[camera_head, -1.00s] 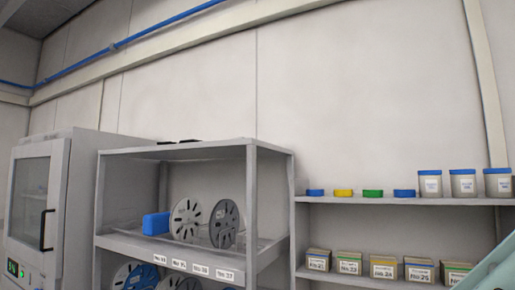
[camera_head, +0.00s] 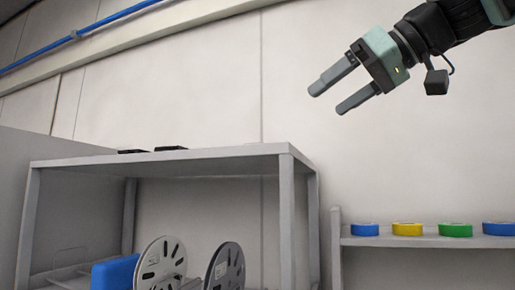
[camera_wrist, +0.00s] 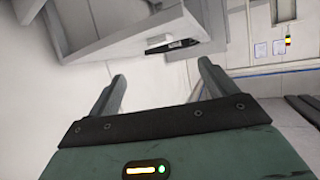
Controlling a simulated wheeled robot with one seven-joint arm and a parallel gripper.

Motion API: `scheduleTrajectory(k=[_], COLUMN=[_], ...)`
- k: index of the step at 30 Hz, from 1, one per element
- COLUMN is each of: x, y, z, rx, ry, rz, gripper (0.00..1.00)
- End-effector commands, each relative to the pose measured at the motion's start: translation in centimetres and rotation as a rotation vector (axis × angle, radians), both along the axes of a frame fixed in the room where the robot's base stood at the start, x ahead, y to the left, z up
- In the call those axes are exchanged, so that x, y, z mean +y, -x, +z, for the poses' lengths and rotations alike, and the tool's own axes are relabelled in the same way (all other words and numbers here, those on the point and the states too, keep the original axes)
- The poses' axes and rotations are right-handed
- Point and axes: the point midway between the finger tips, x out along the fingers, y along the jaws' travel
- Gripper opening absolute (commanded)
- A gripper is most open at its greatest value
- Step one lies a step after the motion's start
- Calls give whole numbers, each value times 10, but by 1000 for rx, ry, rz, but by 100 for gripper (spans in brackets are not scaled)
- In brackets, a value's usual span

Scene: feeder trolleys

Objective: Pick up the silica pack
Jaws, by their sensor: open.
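My gripper (camera_head: 327,100) is open and empty, high in front of the wall and above the right end of the grey shelf rack (camera_head: 300,158) in the head view. Its two fingers also frame the wrist view (camera_wrist: 161,72), with nothing between them. I cannot pick out the silica pack for certain. Thin dark flat items (camera_head: 171,148) lie on the rack's top, seen almost edge-on. In the wrist view a small pale piece (camera_wrist: 158,39) and a dark flat item (camera_wrist: 182,45) show beyond the fingertips.
Below the rack's top stand a blue box (camera_head: 117,273), a pale reel (camera_head: 161,262) and a dark reel (camera_head: 226,266). A lower shelf (camera_head: 430,241) at right bears blue, yellow and green rolls (camera_head: 408,229). The air around my gripper is clear.

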Motion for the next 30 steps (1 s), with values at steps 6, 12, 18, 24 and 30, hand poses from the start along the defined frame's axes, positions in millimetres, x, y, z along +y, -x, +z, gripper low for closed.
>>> scheduleTrajectory(k=[6, 12, 18, 24, 30], x=[15, 45, 71, 82, 95], y=[-13, -39, -61, -71, -83], z=[3, -12, -27, -35, -38], rx=[-19, -18, -18, -21, -18], ry=[-3, -4, -4, -5, -5], rz=[6, 5, 5, 3, 3], gripper=[84, 84, 84, 84, 84])
